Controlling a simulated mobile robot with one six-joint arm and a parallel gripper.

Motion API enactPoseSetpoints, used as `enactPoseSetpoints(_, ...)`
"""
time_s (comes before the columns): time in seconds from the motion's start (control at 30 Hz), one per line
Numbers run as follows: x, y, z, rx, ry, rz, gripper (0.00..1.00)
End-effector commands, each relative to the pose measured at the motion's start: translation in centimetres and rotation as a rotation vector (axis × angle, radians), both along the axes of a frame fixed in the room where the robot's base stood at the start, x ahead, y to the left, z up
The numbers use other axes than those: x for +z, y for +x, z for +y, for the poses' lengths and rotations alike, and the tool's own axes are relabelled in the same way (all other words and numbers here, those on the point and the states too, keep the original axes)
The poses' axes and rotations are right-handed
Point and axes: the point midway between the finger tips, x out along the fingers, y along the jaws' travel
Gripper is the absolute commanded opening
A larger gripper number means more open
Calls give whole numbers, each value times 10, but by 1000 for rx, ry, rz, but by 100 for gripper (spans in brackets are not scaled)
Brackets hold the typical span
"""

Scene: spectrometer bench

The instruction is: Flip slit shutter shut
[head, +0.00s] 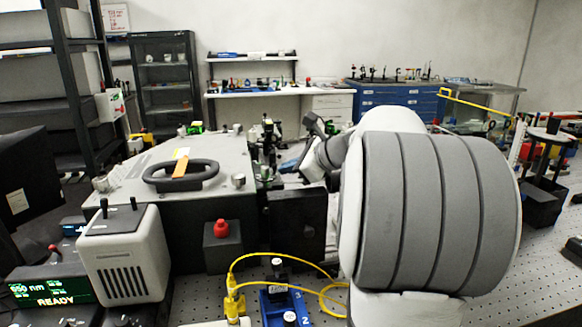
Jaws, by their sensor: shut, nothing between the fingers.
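The spectrometer (220,205) is a large grey box with a dark front, left of the middle in the head view. A black oval ring handle (180,176) with an orange tag lies on its lid. I cannot make out the slit shutter for certain; small dark parts stand at the box's right end, partly behind my arm. My gripper (306,166) is small and partly hidden beyond my wrist, near that right end. It is shut with nothing in it. I cannot tell whether it touches anything.
A red button (221,228) on a dark box stands before the spectrometer. A pale vented unit (125,254) and a display reading READY (52,291) are at the left. A yellow cable (283,254) loops over the perforated bench by a blue mount (284,306). My arm hides the right middle.

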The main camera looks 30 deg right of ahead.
Motion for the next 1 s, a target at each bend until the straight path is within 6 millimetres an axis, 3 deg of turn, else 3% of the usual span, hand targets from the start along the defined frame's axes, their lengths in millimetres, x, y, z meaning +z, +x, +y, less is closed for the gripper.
enactPoseSetpoints(1.0, 9, 5, -1, -1, 37, 131, 0)
